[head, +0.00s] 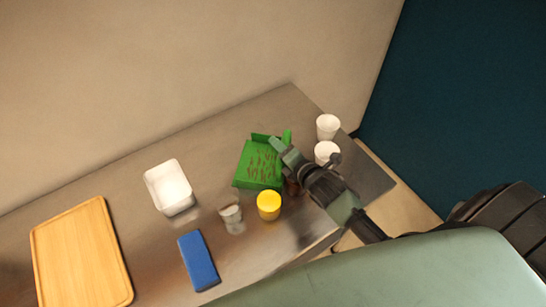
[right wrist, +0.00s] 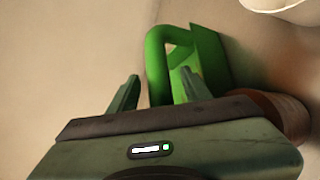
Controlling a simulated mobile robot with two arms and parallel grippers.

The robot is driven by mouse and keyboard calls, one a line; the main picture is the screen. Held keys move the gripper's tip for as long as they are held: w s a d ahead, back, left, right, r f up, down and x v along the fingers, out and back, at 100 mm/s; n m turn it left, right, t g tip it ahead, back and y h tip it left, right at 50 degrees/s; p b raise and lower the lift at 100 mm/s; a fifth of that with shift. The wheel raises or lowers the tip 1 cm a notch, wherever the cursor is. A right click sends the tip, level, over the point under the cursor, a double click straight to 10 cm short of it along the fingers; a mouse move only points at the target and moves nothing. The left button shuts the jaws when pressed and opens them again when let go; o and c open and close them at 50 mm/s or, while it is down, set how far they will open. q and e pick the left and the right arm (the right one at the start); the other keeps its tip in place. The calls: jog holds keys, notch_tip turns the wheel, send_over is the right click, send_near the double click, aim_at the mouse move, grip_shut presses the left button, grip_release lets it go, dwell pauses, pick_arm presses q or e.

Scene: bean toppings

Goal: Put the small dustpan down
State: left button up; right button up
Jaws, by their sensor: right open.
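The small green dustpan (head: 258,165) rests on the grey table, with brown bits scattered on its pan. Its handle (right wrist: 156,55) stands up in the right wrist view. My right gripper (head: 283,146) is at the handle on the dustpan's right side. In the right wrist view the right gripper (right wrist: 159,88) has its two fingers apart, with the base of the handle between or just beyond them; contact cannot be made out. My left gripper is out of view.
Two white cups (head: 327,126) stand right of the dustpan. A yellow cup (head: 268,206), a metallic cup (head: 231,213), a blue block (head: 199,261), a white container (head: 170,187) and a wooden tray (head: 36,262) lie leftward or in front. A brown round thing (right wrist: 283,113) is beside the gripper.

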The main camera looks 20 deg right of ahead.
jog(key=shift+x, duration=0.95)
jog(key=c, duration=1.1)
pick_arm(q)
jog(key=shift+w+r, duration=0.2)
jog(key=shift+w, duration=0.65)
pick_arm(e)
grip_shut()
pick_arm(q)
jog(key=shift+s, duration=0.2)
